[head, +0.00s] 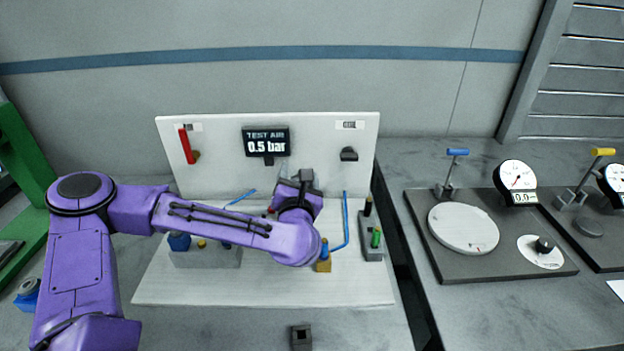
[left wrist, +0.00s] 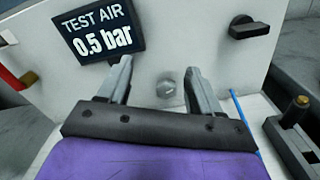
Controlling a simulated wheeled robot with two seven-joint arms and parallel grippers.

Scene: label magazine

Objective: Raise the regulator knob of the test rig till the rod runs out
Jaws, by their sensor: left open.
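The test rig has a white upright panel (head: 220,170) with a display (head: 265,141) reading TEST AIR 0.5 bar, also legible in the left wrist view (left wrist: 97,30). A round greyish knob (left wrist: 170,87) sits on the panel below and right of the display; it looks like the regulator knob. My left gripper (left wrist: 160,66) is open and points at the panel. The knob shows in the gap between its fingers, with no contact visible. In the head view my left wrist largely covers this spot. I cannot make out the rod. My right gripper is not in view.
A red lever (head: 187,147) is at the panel's left and a black handle (head: 349,154) at its right. Blue tubes (head: 346,220) and fittings stand on the white base (head: 350,290). A gauge stand (head: 460,265) is on the right table, past a gap.

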